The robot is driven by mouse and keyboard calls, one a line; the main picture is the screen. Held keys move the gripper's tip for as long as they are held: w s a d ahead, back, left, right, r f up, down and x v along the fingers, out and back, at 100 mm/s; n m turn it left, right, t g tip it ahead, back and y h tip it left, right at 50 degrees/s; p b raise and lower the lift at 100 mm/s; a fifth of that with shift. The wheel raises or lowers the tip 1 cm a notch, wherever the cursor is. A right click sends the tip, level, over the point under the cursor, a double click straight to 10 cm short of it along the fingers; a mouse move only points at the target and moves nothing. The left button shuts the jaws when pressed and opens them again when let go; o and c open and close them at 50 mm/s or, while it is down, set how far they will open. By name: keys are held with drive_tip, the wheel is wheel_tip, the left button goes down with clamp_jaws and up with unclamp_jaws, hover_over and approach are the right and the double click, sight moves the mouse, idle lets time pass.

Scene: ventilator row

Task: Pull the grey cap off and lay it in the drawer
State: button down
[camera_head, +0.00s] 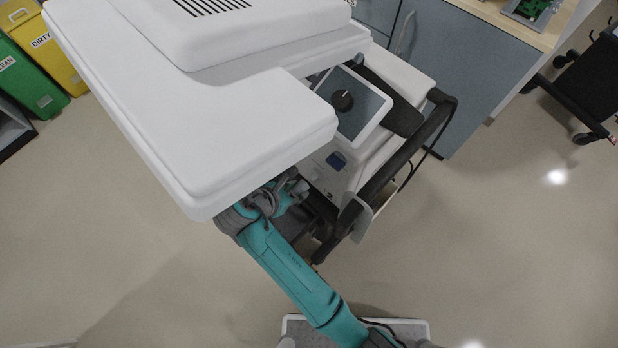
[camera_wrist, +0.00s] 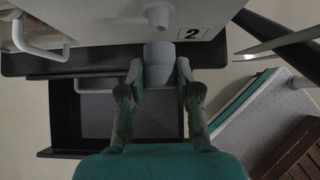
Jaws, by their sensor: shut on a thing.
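In the wrist view, the grey cap (camera_wrist: 158,55) sits between the fingertips of my gripper (camera_wrist: 159,72), which is shut on it. Just above the cap in the picture, a grey tapered port (camera_wrist: 158,16) sticks out of the white ventilator front beside a "2" label. A narrow gap seems to show between port and cap. The dark drawer (camera_wrist: 64,115) is open below the ventilator front, behind and left of my fingers. What lies in its covered part is hidden.
A white handle (camera_wrist: 40,42) juts from the ventilator front at left. A grey board (camera_wrist: 265,115) and dark bars stand close on the right. In the head view, a black push rail (camera_head: 405,150) runs beside the screen (camera_head: 355,105).

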drive_tip(key=shift+s+a, duration=0.5)
drive_tip(key=shift+s, duration=0.05)
